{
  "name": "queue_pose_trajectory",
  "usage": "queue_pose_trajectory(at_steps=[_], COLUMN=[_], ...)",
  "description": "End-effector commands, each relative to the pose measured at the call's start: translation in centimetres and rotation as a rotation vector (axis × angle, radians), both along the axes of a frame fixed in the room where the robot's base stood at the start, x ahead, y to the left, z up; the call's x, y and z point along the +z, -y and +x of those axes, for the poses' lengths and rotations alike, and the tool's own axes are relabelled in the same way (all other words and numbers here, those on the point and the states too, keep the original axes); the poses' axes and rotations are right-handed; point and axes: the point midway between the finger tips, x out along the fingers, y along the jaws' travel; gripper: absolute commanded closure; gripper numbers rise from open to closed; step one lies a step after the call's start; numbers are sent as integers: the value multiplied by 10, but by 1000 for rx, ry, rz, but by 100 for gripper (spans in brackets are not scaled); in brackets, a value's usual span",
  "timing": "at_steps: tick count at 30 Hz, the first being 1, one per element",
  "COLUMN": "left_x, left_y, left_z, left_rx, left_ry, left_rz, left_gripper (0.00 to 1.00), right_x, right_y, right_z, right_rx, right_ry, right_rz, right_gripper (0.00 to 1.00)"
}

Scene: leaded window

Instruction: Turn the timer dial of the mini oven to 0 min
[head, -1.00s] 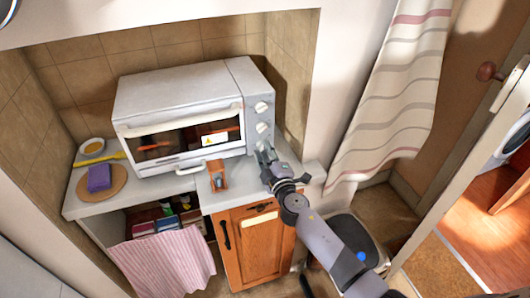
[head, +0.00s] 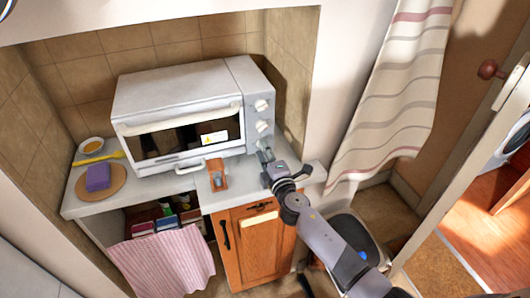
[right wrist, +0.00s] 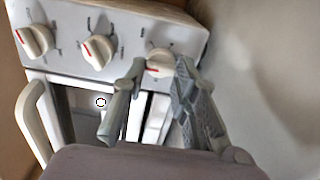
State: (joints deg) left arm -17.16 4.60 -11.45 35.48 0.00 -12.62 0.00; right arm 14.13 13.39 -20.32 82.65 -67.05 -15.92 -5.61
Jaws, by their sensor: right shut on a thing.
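The white mini oven (head: 180,95) stands on the counter, with a column of dials on its right front panel. The upper dial (head: 261,105) and middle dial (head: 262,126) show clear in the head view. My right gripper (head: 264,150) is at the lowest dial and hides it there. In the right wrist view, my right gripper (right wrist: 160,70) has one finger on each side of this end dial (right wrist: 159,56), shut on it. A red mark shows on the dial's left part; its scale is too small to read. My left gripper is not in view.
A small wooden holder (head: 217,174) stands before the oven. A purple sponge (head: 98,177) lies on a round board at the left. A striped curtain (head: 395,110) hangs right of the niche wall.

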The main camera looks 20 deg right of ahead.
Motion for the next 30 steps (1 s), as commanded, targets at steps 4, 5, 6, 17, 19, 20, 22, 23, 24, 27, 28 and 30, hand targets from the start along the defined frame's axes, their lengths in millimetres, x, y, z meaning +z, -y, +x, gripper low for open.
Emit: queue_pose_trajectory(at_steps=[4, 5, 6, 17, 19, 20, 22, 23, 24, 27, 28, 30], left_x=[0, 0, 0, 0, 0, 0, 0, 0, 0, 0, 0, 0], left_y=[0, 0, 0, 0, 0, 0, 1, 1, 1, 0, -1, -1], left_z=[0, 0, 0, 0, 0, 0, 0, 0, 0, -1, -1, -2], left_rx=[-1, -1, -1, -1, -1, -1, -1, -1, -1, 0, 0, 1], left_ry=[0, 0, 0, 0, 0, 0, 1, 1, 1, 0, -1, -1], left_rz=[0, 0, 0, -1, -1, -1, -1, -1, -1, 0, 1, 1], left_gripper=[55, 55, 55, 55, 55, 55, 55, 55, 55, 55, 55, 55], right_x=[-1, -1, -1, -1, -1, -1, 0, 0, 0, 0, 0, -1], right_y=[0, 0, 0, 0, 0, 0, 0, 0, 0, 0, 0, 0], right_z=[0, 0, 0, 0, 0, 0, 0, 0, 0, 0, -1, -3], right_rx=[0, 1, 1, 1, 0, 0, 0, 0, 0, 0, 0, 0], right_ry=[0, 0, 0, 0, 0, 0, 0, 0, 0, 1, 1, 0], right_rz=[-26, -26, -26, -24, -23, -23, -23, -23, -22, -22, -22, -22], right_gripper=[100, 100, 100, 59, 54, 53, 53, 53, 53, 53, 53, 53])
